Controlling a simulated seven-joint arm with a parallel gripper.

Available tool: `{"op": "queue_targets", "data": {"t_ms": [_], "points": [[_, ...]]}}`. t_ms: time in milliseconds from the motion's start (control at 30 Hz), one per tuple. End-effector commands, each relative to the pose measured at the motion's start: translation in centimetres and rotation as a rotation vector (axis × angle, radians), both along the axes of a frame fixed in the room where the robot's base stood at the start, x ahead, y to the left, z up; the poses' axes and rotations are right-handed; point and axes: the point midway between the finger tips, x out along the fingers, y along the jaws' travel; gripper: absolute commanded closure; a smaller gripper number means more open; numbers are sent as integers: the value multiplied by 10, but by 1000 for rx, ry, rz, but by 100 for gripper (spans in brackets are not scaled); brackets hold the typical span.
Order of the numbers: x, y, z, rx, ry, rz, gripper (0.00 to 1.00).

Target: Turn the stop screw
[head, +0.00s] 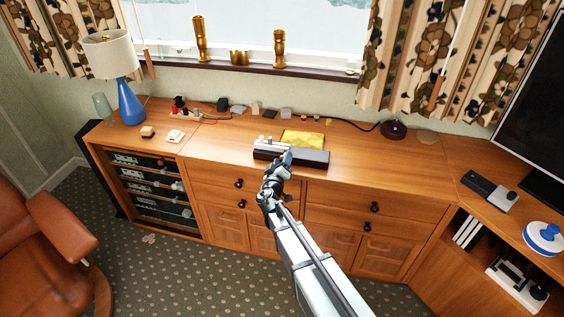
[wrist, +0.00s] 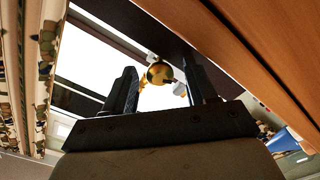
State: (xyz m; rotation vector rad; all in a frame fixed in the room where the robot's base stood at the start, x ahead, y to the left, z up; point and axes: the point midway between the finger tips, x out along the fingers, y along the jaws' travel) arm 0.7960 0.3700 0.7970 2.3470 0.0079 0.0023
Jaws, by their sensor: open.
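A long dark device (head: 310,158) with a pale metal part (head: 268,146) on its left end lies near the front edge of the wooden sideboard (head: 225,150). My gripper (head: 286,157) reaches its front side and hides part of it. In the wrist view my gripper (wrist: 160,88) is open, with one dark finger on each side of a round brass knob (wrist: 159,73), which looks like the stop screw. Small white parts sit beside the knob. I cannot tell whether either finger touches it. The knob cannot be made out in the head view.
A yellow cloth (head: 303,138) lies behind the device. Cables and small items line the sideboard's back. A blue lamp (head: 130,103) stands at left, a dark round puck (head: 394,130) at right. Bare wood lies left and right of the device.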

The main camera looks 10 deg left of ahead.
Motion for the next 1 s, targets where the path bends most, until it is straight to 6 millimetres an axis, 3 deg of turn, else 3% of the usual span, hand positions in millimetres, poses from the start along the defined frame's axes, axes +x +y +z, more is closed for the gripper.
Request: {"op": "queue_targets", "data": {"t_ms": [133,700,1000], "points": [[0,0,0,0,0,0,45],[0,0,0,0,0,0,100],[0,0,0,-41,0,0,100]]}}
